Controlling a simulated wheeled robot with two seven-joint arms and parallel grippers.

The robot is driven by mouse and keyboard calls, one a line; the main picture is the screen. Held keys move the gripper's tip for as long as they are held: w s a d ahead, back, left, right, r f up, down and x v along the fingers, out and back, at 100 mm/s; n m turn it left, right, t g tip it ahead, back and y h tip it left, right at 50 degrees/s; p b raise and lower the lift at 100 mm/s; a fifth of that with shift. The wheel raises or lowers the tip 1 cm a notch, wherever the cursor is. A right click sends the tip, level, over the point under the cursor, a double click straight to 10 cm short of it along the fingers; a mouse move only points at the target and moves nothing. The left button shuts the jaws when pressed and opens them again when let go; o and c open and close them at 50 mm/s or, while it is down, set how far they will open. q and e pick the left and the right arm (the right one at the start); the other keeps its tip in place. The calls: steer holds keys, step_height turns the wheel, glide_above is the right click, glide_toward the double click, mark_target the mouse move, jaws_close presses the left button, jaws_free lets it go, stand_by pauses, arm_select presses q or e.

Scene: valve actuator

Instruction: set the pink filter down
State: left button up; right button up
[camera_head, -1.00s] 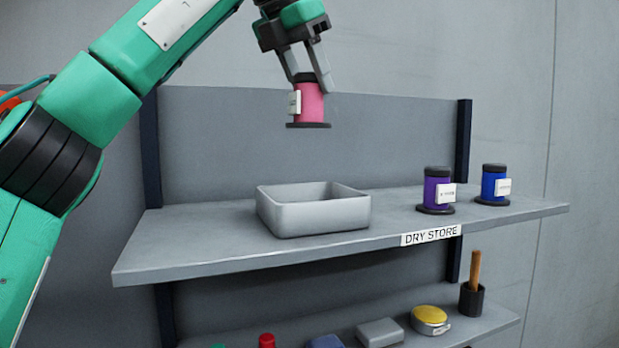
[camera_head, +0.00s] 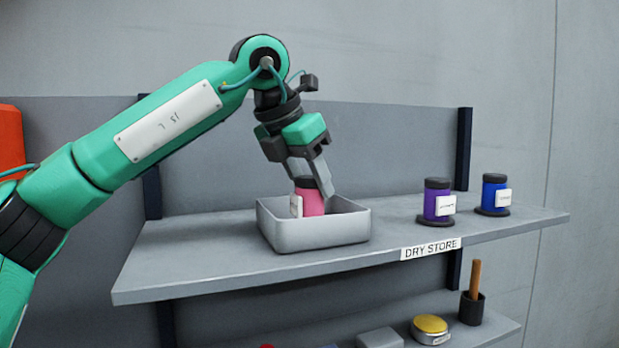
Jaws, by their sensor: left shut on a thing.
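The pink filter (camera_head: 313,203) has a dark cap and a white label on its left side. It is upright inside the grey open bin (camera_head: 322,233) on the upper shelf. Its lower part is hidden by the bin's front wall, so I cannot tell whether it touches the bin floor. My left gripper (camera_head: 309,185) reaches down from above and is shut on the pink filter near its cap. My right gripper is not in view.
A purple filter (camera_head: 431,203) and a blue filter (camera_head: 490,193) stand on the right part of the upper shelf (camera_head: 190,262), labelled DRY STORE. The lower shelf holds a yellow-topped tin (camera_head: 430,326) and a dark cup (camera_head: 471,309) with a wooden handle. Bare shelf lies left of the bin.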

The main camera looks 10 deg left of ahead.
arm_select(q)
steer(key=shift+w+a+f, duration=0.15)
steer(key=shift+f, duration=0.35)
steer(key=o, duration=1)
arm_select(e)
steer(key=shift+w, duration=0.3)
arm_select(q)
steer(key=shift+o, duration=0.2)
steer(key=shift+r, duration=0.25)
steer(key=shift+s+r+b, duration=0.2)
steer(key=shift+r+b, duration=0.05)
steer(key=shift+b, duration=0.05)
steer(key=b+v, duration=0.2)
steer(key=v, duration=0.9)
steer(key=shift+b, duration=0.35)
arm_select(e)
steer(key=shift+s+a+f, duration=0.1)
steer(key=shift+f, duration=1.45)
arm_select(q)
steer(key=shift+a, duration=0.1)
